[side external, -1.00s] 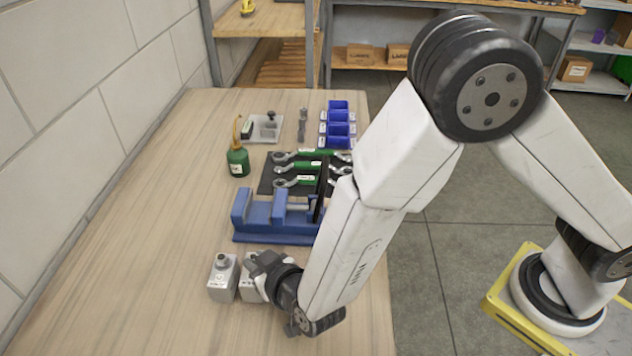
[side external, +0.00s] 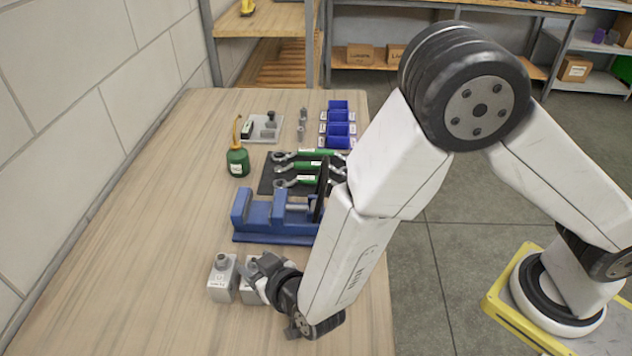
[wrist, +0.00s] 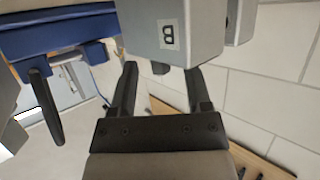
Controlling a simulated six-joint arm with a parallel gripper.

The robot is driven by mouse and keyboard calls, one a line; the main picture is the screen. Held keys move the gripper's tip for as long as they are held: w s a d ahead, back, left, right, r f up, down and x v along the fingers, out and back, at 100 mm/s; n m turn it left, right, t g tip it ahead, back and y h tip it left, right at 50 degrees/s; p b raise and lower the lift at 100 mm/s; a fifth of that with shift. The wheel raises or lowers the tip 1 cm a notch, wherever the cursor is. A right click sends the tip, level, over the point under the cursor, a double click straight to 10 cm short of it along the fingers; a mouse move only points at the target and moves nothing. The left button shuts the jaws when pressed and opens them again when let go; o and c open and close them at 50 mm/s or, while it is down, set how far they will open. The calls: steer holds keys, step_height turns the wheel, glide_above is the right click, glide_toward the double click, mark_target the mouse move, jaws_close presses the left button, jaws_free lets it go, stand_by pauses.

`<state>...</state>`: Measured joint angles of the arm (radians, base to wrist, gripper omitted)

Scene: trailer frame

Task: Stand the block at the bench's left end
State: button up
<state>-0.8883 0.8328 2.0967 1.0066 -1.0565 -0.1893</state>
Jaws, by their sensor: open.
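Two grey metal blocks with knobs on top stand side by side at the near end of the bench (side external: 150,215). The left block (side external: 222,280) is in clear view. The right block (side external: 248,290) is partly hidden by my gripper (side external: 262,268). In the wrist view a grey block with a "B" label (wrist: 190,28) is just beyond my fingertips, and part of another grey block (wrist: 241,22) shows behind it. My gripper (wrist: 161,72) is open, with its two black fingers apart and nothing visibly held. I cannot tell whether a finger touches the block.
A blue vise (side external: 275,222) stands just behind the blocks. Beyond it are a green oil can (side external: 238,160), wrenches on a dark mat (side external: 268,180) and blue bins (side external: 338,125). A wall (side external: 60,130) runs along the left. The bench's left side is mostly clear.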

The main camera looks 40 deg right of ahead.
steer(key=shift+r, duration=0.15)
steer(key=v, duration=0.7)
steer(key=shift+s, duration=0.25)
steer(key=shift+w+r, duration=0.1)
steer(key=shift+r, duration=0.05)
stand_by(0.3)
steer(key=w+d+r+g+y, duration=0.1)
steer(key=w+d+g+y, duration=0.15)
steer(key=w+d, duration=0.2)
steer(key=s+d+r+g+h, duration=0.1)
steer(key=s+d+g, duration=0.3)
steer(key=d, duration=0.7)
steer(key=s+d+r+g+h, duration=0.1)
steer(key=s+d+g, duration=0.3)
steer(key=d, duration=0.7)
steer(key=shift+s+d+r, duration=0.15)
steer(key=shift+d+r, duration=0.2)
steer(key=shift+r, duration=0.45)
steer(key=shift+g, duration=0.25)
